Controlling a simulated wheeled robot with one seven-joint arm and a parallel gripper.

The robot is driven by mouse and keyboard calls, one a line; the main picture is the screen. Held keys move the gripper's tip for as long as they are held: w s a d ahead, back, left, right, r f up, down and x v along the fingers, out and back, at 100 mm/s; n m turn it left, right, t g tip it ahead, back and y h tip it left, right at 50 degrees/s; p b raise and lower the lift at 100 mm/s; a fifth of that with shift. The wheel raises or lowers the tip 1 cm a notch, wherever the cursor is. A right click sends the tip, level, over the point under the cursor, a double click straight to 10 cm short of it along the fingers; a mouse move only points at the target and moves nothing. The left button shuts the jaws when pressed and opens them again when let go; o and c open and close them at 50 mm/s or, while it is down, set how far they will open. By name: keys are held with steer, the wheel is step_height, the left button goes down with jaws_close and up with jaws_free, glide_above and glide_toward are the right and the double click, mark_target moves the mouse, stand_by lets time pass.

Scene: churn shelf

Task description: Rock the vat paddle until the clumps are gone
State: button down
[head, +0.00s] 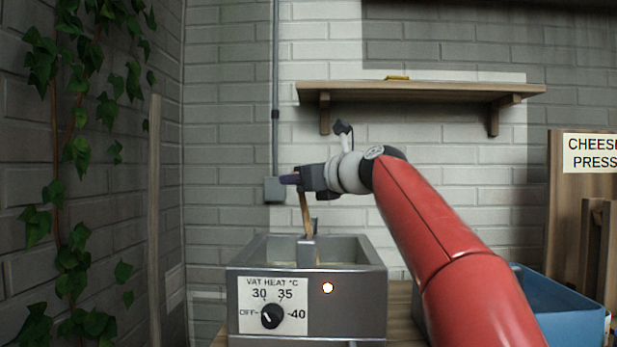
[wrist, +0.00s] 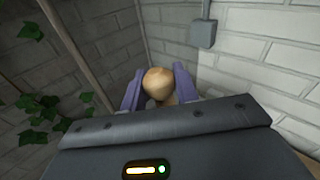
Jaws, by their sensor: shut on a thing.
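The metal vat (head: 350,290) stands at the bottom middle of the head view, with a heat dial (head: 272,316) on its front and a lit lamp beside it. The wooden paddle (head: 306,217) rises from the vat, leaning slightly to the left at its top. My gripper (head: 291,179) is shut on the top of the paddle's handle, above the vat. In the wrist view the handle's round wooden end (wrist: 158,83) sits between the two purple fingers of my gripper (wrist: 158,88). The vat's contents are mostly hidden behind its front wall; I cannot tell whether there are clumps.
A wooden shelf (head: 420,92) with a small yellow item is on the wall above. A blue bin (head: 560,310) stands right of the vat, near a cheese press sign (head: 592,153). Ivy (head: 75,255) and a wooden post (head: 153,220) are at left. A grey box (head: 274,190) is on the wall.

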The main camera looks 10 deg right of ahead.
steer(key=shift+w+a+f+b, duration=0.1)
steer(key=shift+a+f+b, duration=0.1)
steer(key=shift+a+b, duration=0.25)
steer(key=shift+w+a+f+b, duration=0.1)
steer(key=shift+a+f+b, duration=0.15)
steer(key=shift+a, duration=0.35)
steer(key=shift+a+f+b, duration=0.2)
steer(key=shift+a+b, duration=0.1)
steer(key=shift+a, duration=0.25)
steer(key=c, duration=1.1)
jaws_free()
steer(key=shift+r, duration=0.1)
steer(key=b+v, duration=0.1)
steer(key=v, duration=0.6)
steer(key=shift+s+d+b, duration=0.25)
steer(key=shift+s+b, duration=0.05)
steer(key=shift+b, duration=0.05)
